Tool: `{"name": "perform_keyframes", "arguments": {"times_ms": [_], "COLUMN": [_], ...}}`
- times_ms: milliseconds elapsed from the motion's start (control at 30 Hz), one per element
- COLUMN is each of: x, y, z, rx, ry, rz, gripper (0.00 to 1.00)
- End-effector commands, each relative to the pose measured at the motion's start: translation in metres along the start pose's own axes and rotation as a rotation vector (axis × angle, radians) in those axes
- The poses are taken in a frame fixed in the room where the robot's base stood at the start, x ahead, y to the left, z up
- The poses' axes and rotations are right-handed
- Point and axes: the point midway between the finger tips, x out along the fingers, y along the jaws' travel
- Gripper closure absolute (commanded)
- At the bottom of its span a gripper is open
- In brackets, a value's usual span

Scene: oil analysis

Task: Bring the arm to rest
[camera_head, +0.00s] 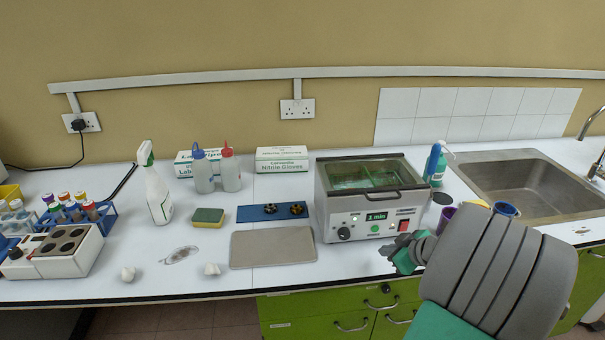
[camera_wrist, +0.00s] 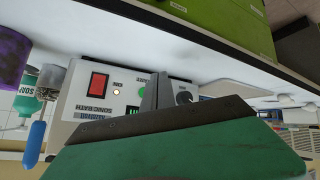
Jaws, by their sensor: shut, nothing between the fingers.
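My arm (camera_head: 495,275) reaches in from the lower right of the head view, in front of the counter's edge. The sonic bath (camera_head: 372,200) stands behind and left of the gripper. Its front panel with a red switch (camera_wrist: 97,86) shows behind the fingers in the wrist view. I cannot tell the exact gap between gripper and bath.
The white counter (camera_head: 185,280) holds a grey tray (camera_head: 273,249), a blue mat (camera_head: 248,214), a spray bottle (camera_head: 156,190) and a tube rack (camera_head: 107,215). A purple cup (camera_head: 446,217) stands close to my arm. A sink (camera_head: 525,185) is at right, green drawers (camera_head: 330,318) below.

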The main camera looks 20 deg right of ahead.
Motion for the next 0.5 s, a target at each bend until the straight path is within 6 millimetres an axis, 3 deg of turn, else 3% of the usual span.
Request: {"name": "perform_keyframes", "arguments": {"times_ms": [133,267,400,500], "x": [0.008,0.005,-0.024,-0.053], "y": [-0.043,-0.117,-0.203,-0.253], "z": [-0.034,-0.074,-0.099,-0.102], "rx": [0.008,0.052,0.132,0.207], "ry": [-0.068,-0.204,-0.36,-0.443], "rz": [-0.077,-0.156,-0.171,-0.142], "gripper": [1.0,1.0,1.0,1.0]}}
